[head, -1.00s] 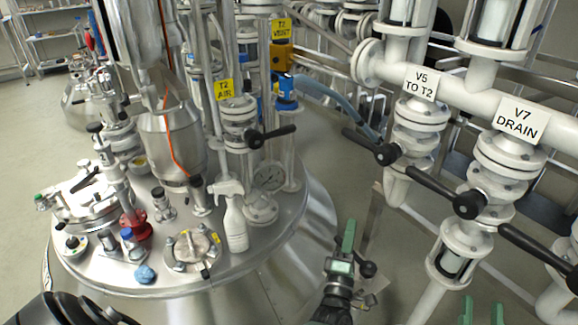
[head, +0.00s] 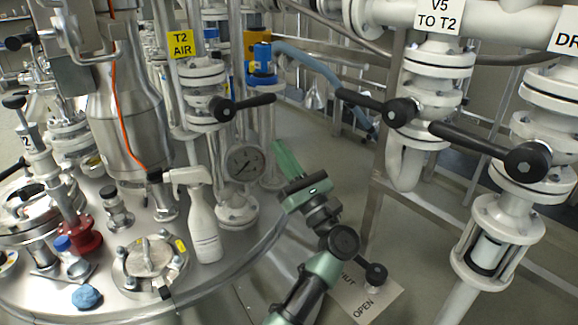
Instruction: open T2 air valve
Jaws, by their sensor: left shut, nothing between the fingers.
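The T2 air valve is a white flanged valve (head: 204,88) under the yellow T2 AIR label (head: 180,44), on top of the steel tank. Its black lever (head: 250,102) points right and slightly up from a round black hub. My left gripper (head: 279,150) is green and shut, with nothing between its fingers. It appears in the picture below and right of the lever, right of the pressure gauge, and apart from the lever. My right gripper is not in view.
A pressure gauge (head: 245,163) and a white spray bottle (head: 202,215) stand below the valve. Black-levered V5 (head: 400,112) and drain (head: 527,160) valves are at right. A plate marked OPEN (head: 385,305) lies beside my left arm. A blue hose (head: 310,60) runs behind.

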